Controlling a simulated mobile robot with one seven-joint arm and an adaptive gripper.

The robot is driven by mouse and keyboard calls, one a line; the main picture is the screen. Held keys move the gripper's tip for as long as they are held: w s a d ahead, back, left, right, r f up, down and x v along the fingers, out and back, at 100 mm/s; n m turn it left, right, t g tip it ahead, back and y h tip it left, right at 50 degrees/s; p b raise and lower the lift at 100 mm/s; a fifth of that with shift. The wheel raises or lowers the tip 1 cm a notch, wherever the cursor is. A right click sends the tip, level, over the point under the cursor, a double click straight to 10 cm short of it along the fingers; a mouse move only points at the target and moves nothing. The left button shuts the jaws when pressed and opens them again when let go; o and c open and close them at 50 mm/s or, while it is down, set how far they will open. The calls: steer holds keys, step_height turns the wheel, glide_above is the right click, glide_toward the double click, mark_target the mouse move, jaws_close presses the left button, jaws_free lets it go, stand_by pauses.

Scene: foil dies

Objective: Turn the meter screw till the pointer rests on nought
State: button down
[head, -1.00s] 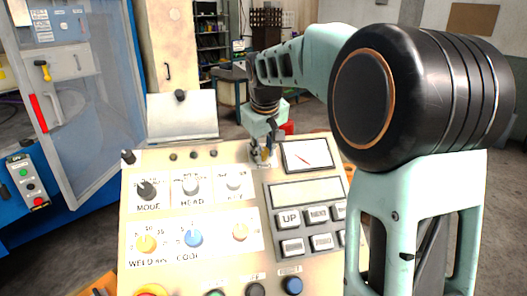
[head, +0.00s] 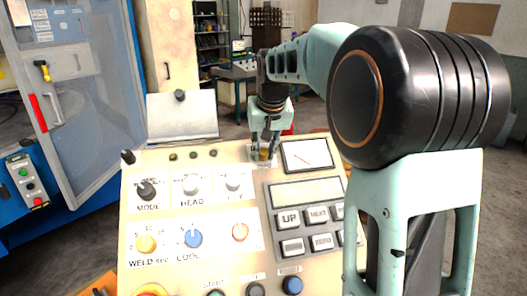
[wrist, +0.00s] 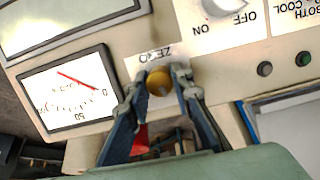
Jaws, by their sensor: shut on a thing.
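The meter (head: 307,155) is a white dial in a dark frame on the sloping panel; it also shows in the wrist view (wrist: 68,95), upside down. Its red pointer (wrist: 78,81) has its tip close to the 0 mark; I cannot tell whether it lies exactly on it. The brass meter screw (wrist: 158,82) sits beside the meter by a label reading ZERO. My gripper (head: 264,151) is shut on the screw, one finger at each side, and in the wrist view the fingertips (wrist: 160,88) flank its round slotted head.
The panel (head: 135,215) carries several knobs below the screw, such as the MODE knob (head: 147,190), and a keypad (head: 305,228) below the meter. A metal plate (head: 183,118) stands behind the panel. A blue machine (head: 110,140) is at the left.

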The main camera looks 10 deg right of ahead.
steer(key=shift+m, duration=1.2)
steer(key=c, duration=1.7)
jaws_free()
steer(key=shift+r, duration=0.1)
steer(key=v, duration=1.2)
steer(key=shift+d, duration=0.25)
